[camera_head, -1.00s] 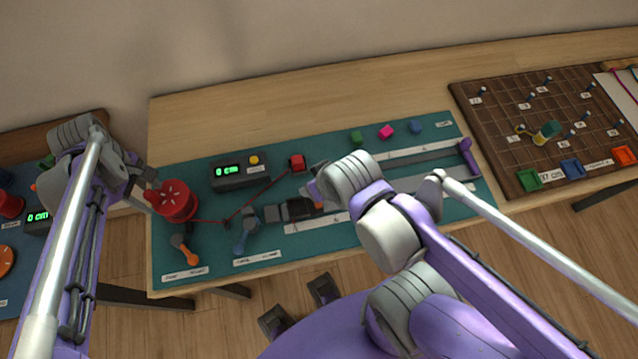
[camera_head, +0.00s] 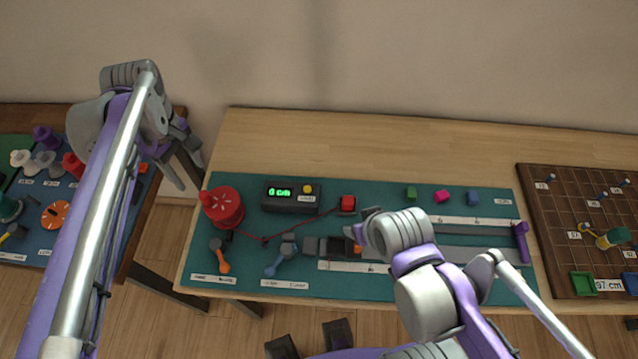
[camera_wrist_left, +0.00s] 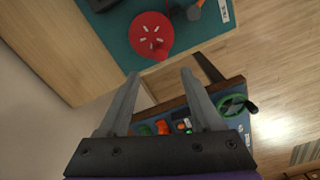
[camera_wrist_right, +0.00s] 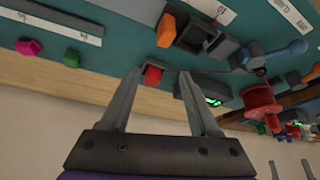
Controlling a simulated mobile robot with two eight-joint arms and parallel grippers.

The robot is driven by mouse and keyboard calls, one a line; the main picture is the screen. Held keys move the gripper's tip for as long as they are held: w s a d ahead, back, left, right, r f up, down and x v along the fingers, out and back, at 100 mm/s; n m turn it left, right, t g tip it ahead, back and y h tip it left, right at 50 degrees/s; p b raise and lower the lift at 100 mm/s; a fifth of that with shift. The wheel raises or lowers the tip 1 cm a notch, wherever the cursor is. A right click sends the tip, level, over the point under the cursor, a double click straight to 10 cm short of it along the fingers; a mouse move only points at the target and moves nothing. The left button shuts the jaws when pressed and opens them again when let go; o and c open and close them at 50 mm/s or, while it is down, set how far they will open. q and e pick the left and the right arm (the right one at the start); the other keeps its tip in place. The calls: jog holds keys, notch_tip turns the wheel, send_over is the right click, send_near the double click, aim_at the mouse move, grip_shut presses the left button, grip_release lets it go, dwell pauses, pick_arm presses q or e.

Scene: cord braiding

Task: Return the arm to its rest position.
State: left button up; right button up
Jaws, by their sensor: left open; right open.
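My left gripper (camera_head: 186,165) is in the air at the left end of the teal-mat table, left of the red spool. Its fingers (camera_wrist_left: 160,92) are apart and empty in the left wrist view, with the red spool (camera_wrist_left: 151,34) beyond them. My right gripper (camera_wrist_right: 154,88) is open in the right wrist view, with nothing held. The small red block (camera_wrist_right: 153,76) shows beyond its fingertips, and I cannot tell if they touch. In the head view my right arm (camera_head: 415,270) hides part of the mat's middle and most of that gripper.
The teal mat (camera_head: 250,240) holds a counter box (camera_head: 292,196), levers, coloured cubes and a purple-ended slide (camera_head: 521,243). A dark red cord runs from the spool. A brown pegboard (camera_head: 555,255) lies right, another table with spools and a dial (camera_head: 55,214) left. The table's back strip is bare.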

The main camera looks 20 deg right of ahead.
pick_arm(q)
jog(key=s+a+f+m+t, duration=0.1)
jog(key=s+f+m+t, duration=0.1)
jog(key=s+f+m, duration=0.3)
jog(key=s+a+f+m+t, duration=0.2)
jog(key=s+f+m+t, duration=0.1)
jog(key=s, duration=0.9)
jog(key=shift+s+f+m, duration=0.4)
jog(key=shift+f+m, duration=0.5)
dwell(0.6)
